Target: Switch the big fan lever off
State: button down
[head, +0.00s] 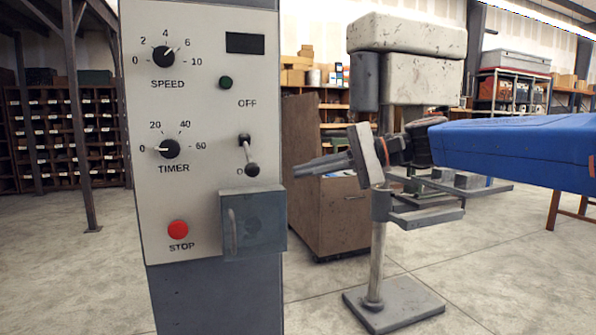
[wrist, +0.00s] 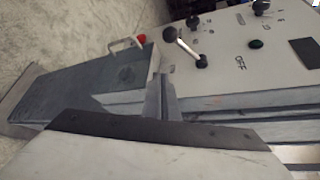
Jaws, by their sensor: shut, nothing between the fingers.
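The big fan lever (head: 248,155) is a short metal stick with a dark round knob on the grey control panel (head: 205,95). It points down, away from the OFF label above it and towards a lower label partly hidden by the knob. In the wrist view the lever (wrist: 185,47) stands out from the panel, its knob towards the upper left. My gripper (head: 298,171) is shut and empty, just right of the panel's edge at about the knob's height. In the wrist view its fingers (wrist: 160,97) are together, apart from the lever.
A grey box with a handle (head: 253,222) juts out below the lever; it also shows in the wrist view (wrist: 95,80). The panel carries a SPEED dial (head: 164,56), a TIMER dial (head: 169,149), a green button (head: 226,83) and a red STOP button (head: 178,229). A drill press (head: 405,60) stands behind.

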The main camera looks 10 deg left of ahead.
aim_at(249, 155)
jog(key=shift+w+d+r, duration=0.2)
jog(key=shift+w+r, duration=0.1)
jog(key=shift+r, duration=0.05)
jog(key=x, duration=0.9)
jog(key=shift+a, duration=0.25)
jog(key=shift+s+d+r, duration=0.1)
jog(key=shift+s+r, duration=0.2)
jog(key=shift+s, duration=0.3)
jog(key=shift+s+d+r, duration=0.1)
jog(key=shift+s+r, duration=0.15)
jog(key=shift+s, duration=0.35)
jog(key=shift+s+d+r, duration=0.1)
jog(key=shift+s+r, duration=0.2)
jog(key=shift+s, duration=0.25)
jog(key=shift+r, duration=0.1)
